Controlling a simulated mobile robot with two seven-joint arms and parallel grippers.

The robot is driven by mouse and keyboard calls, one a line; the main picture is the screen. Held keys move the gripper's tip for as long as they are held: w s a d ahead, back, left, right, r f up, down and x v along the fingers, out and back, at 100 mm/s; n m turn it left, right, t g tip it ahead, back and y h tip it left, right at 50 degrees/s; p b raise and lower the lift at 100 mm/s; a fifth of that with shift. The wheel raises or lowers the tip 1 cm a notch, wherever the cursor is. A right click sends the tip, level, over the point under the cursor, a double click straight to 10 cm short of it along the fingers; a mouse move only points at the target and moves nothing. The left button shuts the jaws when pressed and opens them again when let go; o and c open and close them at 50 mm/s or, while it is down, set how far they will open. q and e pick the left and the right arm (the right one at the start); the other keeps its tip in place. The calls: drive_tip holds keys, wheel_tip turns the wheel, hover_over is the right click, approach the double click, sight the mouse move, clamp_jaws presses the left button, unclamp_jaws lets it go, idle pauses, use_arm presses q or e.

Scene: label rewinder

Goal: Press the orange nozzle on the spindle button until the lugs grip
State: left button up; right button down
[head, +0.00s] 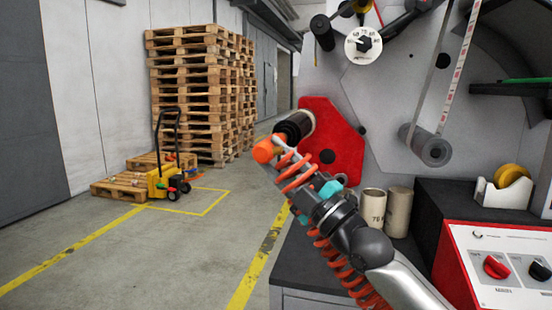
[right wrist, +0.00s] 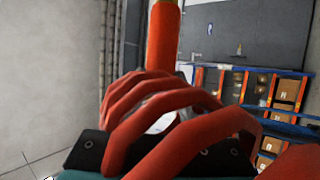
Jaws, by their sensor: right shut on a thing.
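The orange nozzle (head: 264,151) is held at the tips of my right gripper (head: 285,163), whose orange ribbed fingers are shut on it. It also shows in the right wrist view (right wrist: 163,38), standing up out of the fingers. The dark spindle (head: 295,126) sticks out from a red plate (head: 333,150) on the machine front. In the head view the nozzle lies just left of and below the spindle's free end. I cannot tell whether they touch. The spindle button and the lugs cannot be made out. My left gripper is not in view.
Two cardboard cores (head: 372,208) stand on the dark bench close right of my right arm. A red-framed control panel (head: 500,265) and a yellow tape roll (head: 510,175) are farther right. A pallet stack (head: 200,90) stands far left.

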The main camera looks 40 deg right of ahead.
drive_tip(key=shift+w+d, duration=0.3)
drive_tip(key=shift+d, duration=0.1)
idle(2.9)
drive_tip(key=shift+a, duration=0.1)
drive_tip(key=s+a+p, duration=0.3)
drive_tip(key=s+a, duration=0.3)
drive_tip(key=shift+a+p, duration=0.35)
drive_tip(key=shift+p, duration=0.05)
idle(0.5)
